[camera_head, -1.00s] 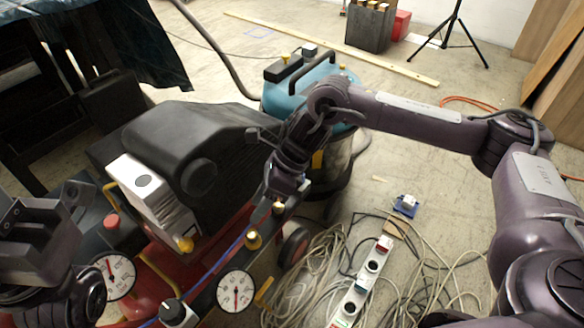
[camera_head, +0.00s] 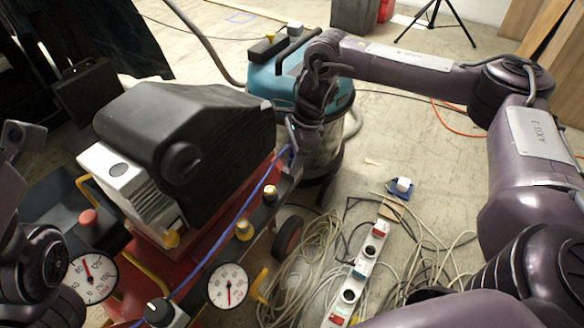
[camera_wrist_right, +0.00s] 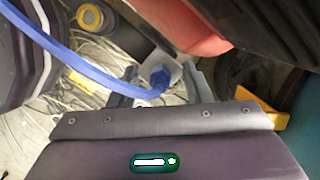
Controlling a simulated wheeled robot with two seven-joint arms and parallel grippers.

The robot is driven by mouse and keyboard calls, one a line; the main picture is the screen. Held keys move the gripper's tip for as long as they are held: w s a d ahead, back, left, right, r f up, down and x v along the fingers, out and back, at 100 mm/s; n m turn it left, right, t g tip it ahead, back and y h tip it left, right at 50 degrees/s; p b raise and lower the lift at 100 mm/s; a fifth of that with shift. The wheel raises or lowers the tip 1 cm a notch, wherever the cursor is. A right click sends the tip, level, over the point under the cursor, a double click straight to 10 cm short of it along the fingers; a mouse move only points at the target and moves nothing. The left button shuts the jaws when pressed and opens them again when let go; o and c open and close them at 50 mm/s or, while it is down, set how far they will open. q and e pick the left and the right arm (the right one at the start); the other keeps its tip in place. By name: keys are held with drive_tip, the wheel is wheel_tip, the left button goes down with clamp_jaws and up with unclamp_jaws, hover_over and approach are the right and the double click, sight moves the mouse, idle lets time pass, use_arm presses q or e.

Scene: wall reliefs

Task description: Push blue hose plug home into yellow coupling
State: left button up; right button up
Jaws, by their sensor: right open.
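The blue hose (camera_head: 213,251) runs up along the front panel of the machine to my right gripper (camera_head: 291,143). In the right wrist view, the blue plug (camera_wrist_right: 160,77) at the hose end lies between the fingers of my open right gripper (camera_wrist_right: 160,84), against a grey metal part. Whether the plug touches a finger cannot be told. A yellow fitting (camera_head: 244,228) stands on the panel; a yellow ring (camera_wrist_right: 90,17) shows in the wrist view. I cannot tell which yellow part is the coupling, or how deep the plug sits. My left gripper is cut off at the left edge.
The machine has a black cover (camera_head: 185,125), gauges (camera_head: 229,286) and a red knob (camera_head: 88,217). A teal vacuum (camera_head: 275,82) stands behind my right gripper. Tangled cables and a power strip (camera_head: 360,270) lie on the floor at right.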

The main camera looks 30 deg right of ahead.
drive_tip(key=shift+a+f, duration=0.1)
drive_tip(key=shift+f, duration=0.1)
clamp_jaws()
idle(0.3)
